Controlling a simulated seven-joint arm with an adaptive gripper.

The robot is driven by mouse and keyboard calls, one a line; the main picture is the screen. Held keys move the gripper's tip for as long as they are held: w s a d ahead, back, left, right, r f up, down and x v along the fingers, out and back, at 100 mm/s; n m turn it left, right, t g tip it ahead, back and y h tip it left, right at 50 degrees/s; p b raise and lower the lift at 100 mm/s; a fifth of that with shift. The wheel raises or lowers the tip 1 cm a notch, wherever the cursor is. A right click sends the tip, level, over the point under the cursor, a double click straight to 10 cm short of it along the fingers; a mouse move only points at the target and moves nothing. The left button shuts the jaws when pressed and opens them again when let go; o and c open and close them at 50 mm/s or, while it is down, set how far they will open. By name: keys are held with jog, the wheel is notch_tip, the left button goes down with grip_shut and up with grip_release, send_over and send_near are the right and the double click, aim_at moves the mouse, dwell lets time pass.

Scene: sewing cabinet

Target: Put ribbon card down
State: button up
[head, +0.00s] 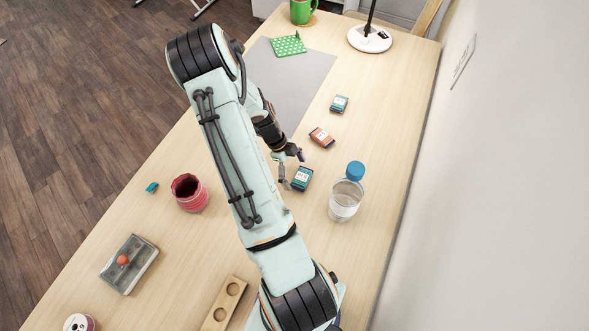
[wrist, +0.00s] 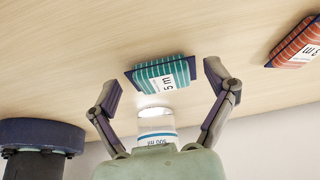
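A teal ribbon card (head: 302,178) with a white label lies on the table, left of the water bottle. In the wrist view the teal card (wrist: 160,75) shows its "5 m" label and dark backing. My gripper (head: 293,169) is beside this card in the head view. In the wrist view my gripper (wrist: 163,86) has its two fingers spread on either side of the card, with a visible gap at each side. It appears open and holds nothing. A red ribbon card (head: 321,137) and another teal card (head: 339,103) lie farther back.
A clear bottle (head: 345,198) with a blue cap stands close on the right. A red cup (head: 189,193), a grey box (head: 129,264) and a wooden holder (head: 225,304) are on the left and front. A grey mat (head: 300,75) lies behind.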

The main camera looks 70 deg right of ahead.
aim_at(295, 178)
jog(key=v, duration=1.2)
jog(key=shift+r, duration=0.2)
jog(key=shift+f, duration=0.1)
jog(key=x, duration=1.2)
jog(key=r, duration=0.4)
jog(key=shift+s+a, duration=0.1)
jog(key=shift+a, duration=0.2)
jog(key=shift+s+a+r, duration=0.15)
jog(key=shift+a+r, duration=0.1)
jog(key=shift+r, duration=0.05)
